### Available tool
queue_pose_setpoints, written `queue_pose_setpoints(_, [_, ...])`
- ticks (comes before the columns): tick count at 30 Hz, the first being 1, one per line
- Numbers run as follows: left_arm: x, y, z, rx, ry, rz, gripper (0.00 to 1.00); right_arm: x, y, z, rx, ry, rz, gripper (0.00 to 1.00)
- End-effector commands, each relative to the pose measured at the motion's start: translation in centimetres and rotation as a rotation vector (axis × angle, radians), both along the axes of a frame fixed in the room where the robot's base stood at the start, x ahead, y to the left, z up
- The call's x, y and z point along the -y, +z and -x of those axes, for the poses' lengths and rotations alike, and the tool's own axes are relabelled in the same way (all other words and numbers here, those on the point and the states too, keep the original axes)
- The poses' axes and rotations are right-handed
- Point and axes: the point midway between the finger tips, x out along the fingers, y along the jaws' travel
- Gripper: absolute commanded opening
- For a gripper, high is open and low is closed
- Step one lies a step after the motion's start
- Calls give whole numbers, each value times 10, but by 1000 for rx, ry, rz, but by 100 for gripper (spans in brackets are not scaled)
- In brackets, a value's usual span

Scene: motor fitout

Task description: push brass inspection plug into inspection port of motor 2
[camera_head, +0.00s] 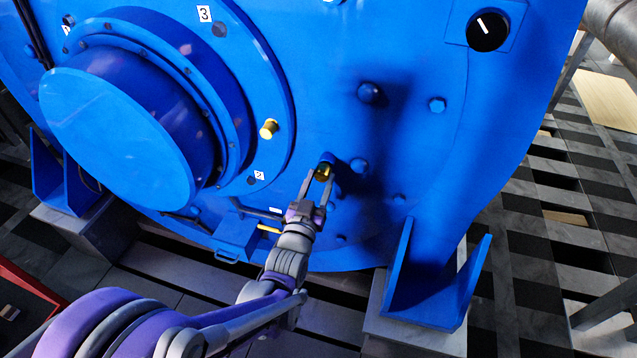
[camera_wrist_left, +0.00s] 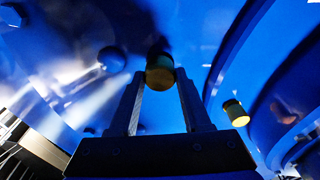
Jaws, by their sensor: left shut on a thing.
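A big blue motor (camera_head: 335,55) fills the upper part of the head view. My left gripper (camera_head: 322,172) is shut on a brass plug (camera_head: 324,170), close in front of the motor's face. In the left wrist view the plug (camera_wrist_left: 160,72) sits between the two fingertips, its far end dark against the blue. I cannot tell whether it touches the motor or is in a port. Another brass plug (camera_head: 268,128) sticks out of the round flange; it also shows in the left wrist view (camera_wrist_left: 236,112). My right gripper is not in view.
Blue bolt heads (camera_head: 369,93) stick out of the motor face. Dark round spots sit near the number labels (camera_head: 204,14) on the flange. A blue foot bracket (camera_head: 430,295) stands on a grey block at lower right. A red-edged tray (camera_head: 30,290) is at lower left.

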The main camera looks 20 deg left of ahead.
Motion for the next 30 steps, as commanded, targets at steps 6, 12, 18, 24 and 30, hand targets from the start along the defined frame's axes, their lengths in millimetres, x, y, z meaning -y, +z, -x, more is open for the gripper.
queue_pose_setpoints(6, [0,0,-6,0,0,0,0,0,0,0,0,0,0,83])
queue_pose_setpoints(12, [0,0,-9,0,0,0,55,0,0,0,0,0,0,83])
queue_pose_setpoints(18, [0,0,-9,0,0,0,83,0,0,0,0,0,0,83])
queue_pose_setpoints(24, [0,0,-9,0,0,0,83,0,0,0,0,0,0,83])
queue_pose_setpoints(30, [0,-2,5,0,0,0,83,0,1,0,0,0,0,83])
